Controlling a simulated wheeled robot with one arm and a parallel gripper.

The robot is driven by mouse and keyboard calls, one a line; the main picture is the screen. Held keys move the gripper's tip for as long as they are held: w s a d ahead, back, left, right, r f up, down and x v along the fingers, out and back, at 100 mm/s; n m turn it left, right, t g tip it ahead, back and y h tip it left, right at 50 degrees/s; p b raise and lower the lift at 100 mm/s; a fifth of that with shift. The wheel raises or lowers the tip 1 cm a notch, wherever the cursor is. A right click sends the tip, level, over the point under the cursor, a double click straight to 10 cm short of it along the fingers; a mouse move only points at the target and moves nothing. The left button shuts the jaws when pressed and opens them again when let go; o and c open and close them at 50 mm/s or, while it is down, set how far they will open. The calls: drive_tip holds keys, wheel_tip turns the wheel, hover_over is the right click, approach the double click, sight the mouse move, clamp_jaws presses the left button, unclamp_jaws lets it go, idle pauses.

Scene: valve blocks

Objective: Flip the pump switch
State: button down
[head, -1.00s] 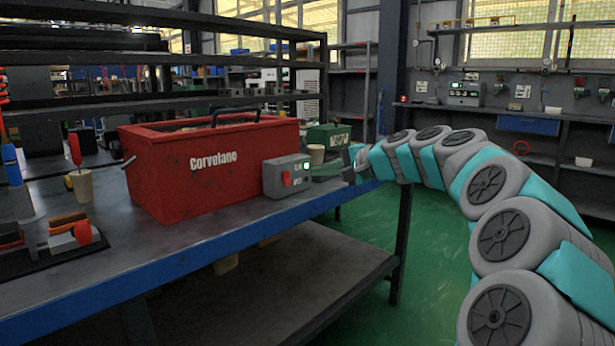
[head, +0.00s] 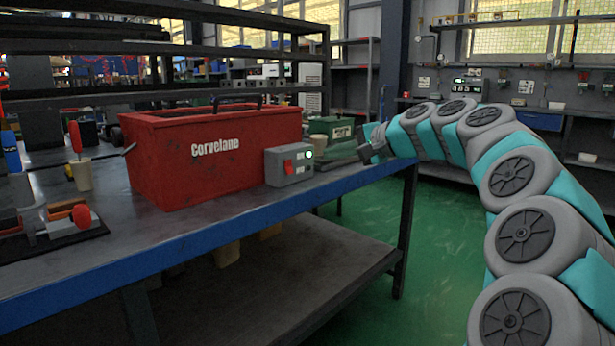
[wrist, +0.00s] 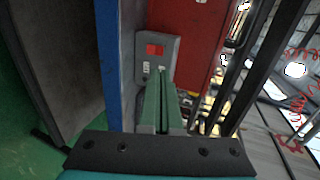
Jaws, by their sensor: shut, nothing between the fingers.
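The pump switch is a red rocker (head: 288,167) on the front of a small grey control box (head: 300,177), which stands at the right end of the red Corvelane tank. A small green light shows near the box's upper right corner. In the wrist view the box (wrist: 171,48) is straight ahead, with the red switch (wrist: 154,50) on its face. My gripper (head: 323,161) is shut and empty, its green fingers pointing left just right of the box. In the wrist view the shut fingers (wrist: 161,78) appear at the box's lower edge; I cannot tell whether they touch it.
The red tank (head: 215,160) fills the bench middle. A green case (head: 331,126) stands behind my gripper. A blue-edged bench (head: 200,238) runs along the front, with a lower shelf (head: 270,280).

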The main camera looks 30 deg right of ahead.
sight(292, 173)
drive_tip(key=shift+w+f+b, duration=0.1)
drive_tip(key=shift+f+b, duration=0.35)
drive_tip(key=shift+b, duration=0.2)
drive_tip(key=shift+s+d+f+m+g+b, duration=0.35)
drive_tip(key=shift+d+b, duration=0.3)
drive_tip(key=shift+b, duration=1.35)
drive_tip(key=b+x, duration=0.1)
drive_tip(key=x, duration=1.3)
drive_tip(key=shift+w+d, duration=0.1)
drive_tip(key=shift+d, duration=0.05)
drive_tip(key=shift+f, duration=0.1)
